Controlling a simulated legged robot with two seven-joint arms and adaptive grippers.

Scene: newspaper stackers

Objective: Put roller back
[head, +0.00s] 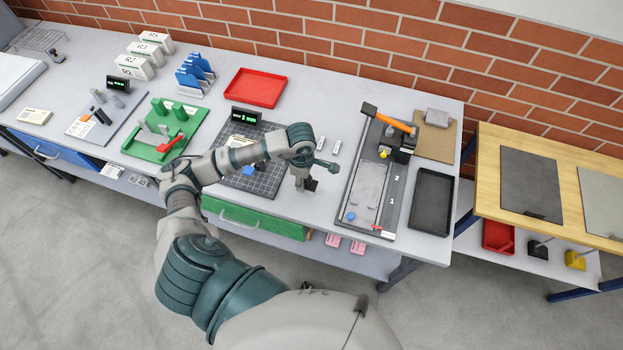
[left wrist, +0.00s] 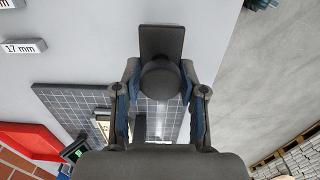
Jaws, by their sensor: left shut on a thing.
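My left gripper (head: 305,177) is over the grey bench (head: 330,112), near its front edge and right of the gridded mat (head: 262,176). In the left wrist view, the gripper (left wrist: 160,97) is shut on a dark grey tool (left wrist: 162,42). The tool has a round knob between the fingers and a flat rectangular part beyond them. Its dark end (head: 311,185) shows below the gripper in the head view. I cannot tell whether this tool is the roller, or whether it touches the bench. My right gripper is not in view.
Right of the gripper stands a long dark tray-like bed (head: 394,190) with an orange-handled tool (head: 392,120) across its far end. A black tray (head: 432,200), a red tray (head: 256,88) and a green fixture (head: 165,130) are also on the bench. A wooden table (head: 483,178) stands at right.

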